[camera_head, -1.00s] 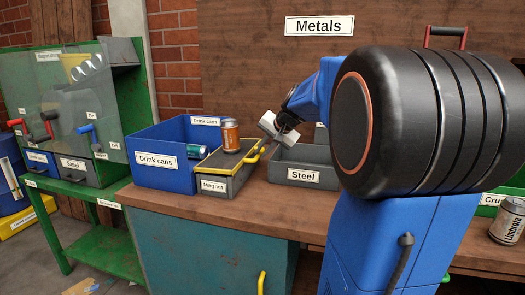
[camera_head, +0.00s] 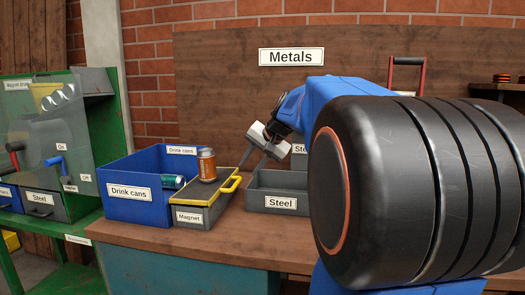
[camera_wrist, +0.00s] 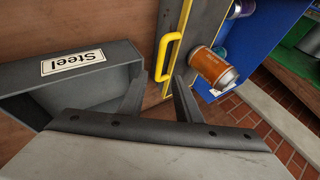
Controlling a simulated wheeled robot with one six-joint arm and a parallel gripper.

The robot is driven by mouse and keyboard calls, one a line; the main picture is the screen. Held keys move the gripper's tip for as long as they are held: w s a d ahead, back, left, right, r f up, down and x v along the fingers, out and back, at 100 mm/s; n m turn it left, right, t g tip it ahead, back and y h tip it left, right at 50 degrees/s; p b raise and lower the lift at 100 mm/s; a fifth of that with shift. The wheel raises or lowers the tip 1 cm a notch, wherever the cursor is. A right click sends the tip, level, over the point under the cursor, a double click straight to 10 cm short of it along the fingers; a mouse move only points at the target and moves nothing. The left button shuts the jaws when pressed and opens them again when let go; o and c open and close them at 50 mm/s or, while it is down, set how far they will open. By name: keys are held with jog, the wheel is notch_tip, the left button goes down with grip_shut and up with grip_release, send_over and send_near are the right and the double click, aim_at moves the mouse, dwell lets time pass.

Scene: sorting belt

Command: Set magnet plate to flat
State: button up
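The magnet plate (camera_head: 190,194) is the top of the grey box labelled "Magnet", edged in yellow. It looks tilted, with a yellow handle (camera_head: 230,184) on its right side. An orange can (camera_head: 207,165) stands on it. In the wrist view the handle (camera_wrist: 167,56) lies just beyond the fingertips, and the can (camera_wrist: 213,67) is beside it. My gripper (camera_head: 254,150) is above and to the right of the handle. In the wrist view my gripper (camera_wrist: 157,78) has its two fingers apart, with nothing held between them.
The blue "Drink cans" bin (camera_head: 132,207) stands left of the magnet box, with a teal can (camera_head: 172,182) at its edge. The grey "Steel" tray (camera_head: 277,201) is to the right. A green machine (camera_head: 110,130) stands at the far left. The bench front is clear.

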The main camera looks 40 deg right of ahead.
jog(key=v, duration=0.9)
jog(key=shift+d+f, duration=0.1)
jog(key=s+a+f+n+g, duration=0.1)
jog(key=s+a+f+n, duration=0.4)
jog(key=a+f, duration=0.45)
jog(key=s+a+f+n+g, duration=0.25)
jog(key=s+a+f, duration=0.35)
jog(key=a+f, duration=0.4)
jog(key=s+a+f+n, duration=0.4)
jog(key=s+f, duration=0.4)
jog(key=shift+a+f, duration=0.3)
jog(key=shift+a, duration=0.1)
jog(key=shift+s, duration=0.15)
